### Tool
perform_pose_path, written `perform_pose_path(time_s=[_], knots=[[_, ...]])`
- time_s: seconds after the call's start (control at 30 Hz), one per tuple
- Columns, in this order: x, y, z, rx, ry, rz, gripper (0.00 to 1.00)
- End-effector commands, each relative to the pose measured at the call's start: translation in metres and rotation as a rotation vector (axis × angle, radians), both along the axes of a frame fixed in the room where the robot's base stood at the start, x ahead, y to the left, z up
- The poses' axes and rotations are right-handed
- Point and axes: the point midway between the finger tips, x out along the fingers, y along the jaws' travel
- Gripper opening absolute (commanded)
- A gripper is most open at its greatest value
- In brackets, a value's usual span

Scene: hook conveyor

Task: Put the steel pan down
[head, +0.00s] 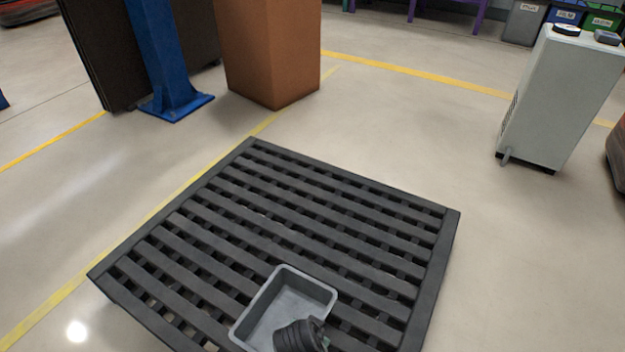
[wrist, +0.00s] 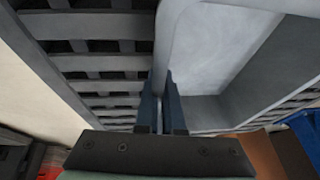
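The steel pan (head: 257,303) is a grey open rectangular tray and looks empty where its inside shows. It is over the near part of the dark slatted pallet (head: 300,186); whether its base touches the slats I cannot tell. My gripper (head: 318,338) is at the pan's near right side, and my wrist hides that corner. In the wrist view the two fingers of my gripper (wrist: 161,105) stand on either side of the pan's wall (wrist: 163,50), closed on its rim. The pan's inside lies right of the fingers there, and pallet slats lie left.
A blue post (head: 163,55) and a brown block (head: 267,50) stand behind the pallet. A grey cabinet (head: 558,98) stands at the right. Bins (head: 525,22) line the back right. Yellow lines mark the floor, which is clear around the pallet.

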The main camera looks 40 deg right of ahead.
Motion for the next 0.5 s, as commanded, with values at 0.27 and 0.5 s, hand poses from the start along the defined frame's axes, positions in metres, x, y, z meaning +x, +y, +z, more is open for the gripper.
perform_pose_path(time_s=[0.27, 0.5], knots=[[-0.0001, 0.0001, -0.0003, 0.0, 0.0, 0.0, 0.35], [0.0, -0.0001, 0.0035, -0.001, 0.0, 0.0, 0.35]])
